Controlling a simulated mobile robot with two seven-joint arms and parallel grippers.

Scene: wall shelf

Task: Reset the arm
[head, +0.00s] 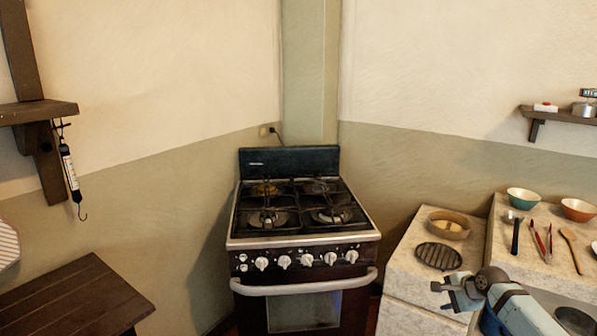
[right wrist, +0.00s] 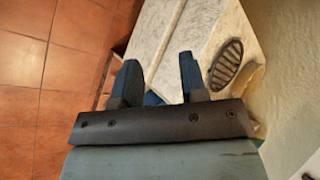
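My right gripper (head: 442,297) is at the lower right of the head view, in front of the stone counter. In the right wrist view its two dark fingers (right wrist: 159,72) stand apart with nothing between them. The gripper is open and empty. My left gripper is not in view.
The stone counter (head: 408,272) bears a dark slotted trivet (head: 438,256) and a round tan dish (head: 449,224). A raised part holds bowls, including a green bowl (head: 523,198), and utensils. A stove (head: 304,246) stands mid-view. A wooden table (head: 75,297) is at lower left.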

